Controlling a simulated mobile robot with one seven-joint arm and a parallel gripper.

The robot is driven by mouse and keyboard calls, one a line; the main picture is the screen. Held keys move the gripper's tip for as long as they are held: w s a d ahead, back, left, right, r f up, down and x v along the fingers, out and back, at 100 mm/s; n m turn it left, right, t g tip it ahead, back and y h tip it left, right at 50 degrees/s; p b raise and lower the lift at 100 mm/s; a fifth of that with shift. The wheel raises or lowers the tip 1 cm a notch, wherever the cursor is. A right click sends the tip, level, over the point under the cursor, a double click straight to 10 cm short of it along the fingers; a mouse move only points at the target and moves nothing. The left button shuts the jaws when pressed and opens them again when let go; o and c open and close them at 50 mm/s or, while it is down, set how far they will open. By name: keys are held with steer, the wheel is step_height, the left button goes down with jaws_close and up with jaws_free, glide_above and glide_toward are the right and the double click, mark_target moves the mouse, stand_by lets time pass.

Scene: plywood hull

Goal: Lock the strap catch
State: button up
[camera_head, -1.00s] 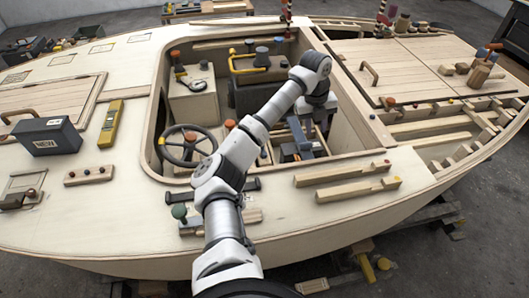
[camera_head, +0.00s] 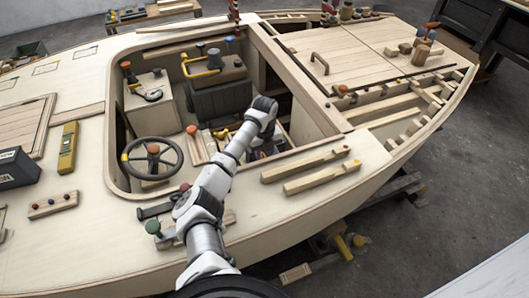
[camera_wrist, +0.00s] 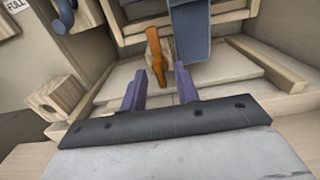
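In the wrist view, an orange lever (camera_wrist: 156,55) stands ahead of my gripper, in front of a wooden frame. Its lower end lies in line with the gap between the two purple fingers of my gripper (camera_wrist: 160,76). The fingers are apart, and I cannot tell whether either touches the lever. A wide blue-grey strap (camera_wrist: 190,32) hangs just right of the lever and appears apart from it. I take the lever and strap to be the strap catch. In the head view, my arm reaches into the hull's cockpit and hides the catch and most of my gripper.
A wooden block with a round hole (camera_wrist: 55,98) lies left in the wrist view. A wooden rail (camera_wrist: 268,62) runs on the right. In the head view, a steering wheel (camera_head: 178,165) is left of my arm, and the cockpit rim (camera_head: 262,165) surrounds the opening.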

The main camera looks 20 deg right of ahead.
steer(key=shift+f, duration=0.3)
jaws_close()
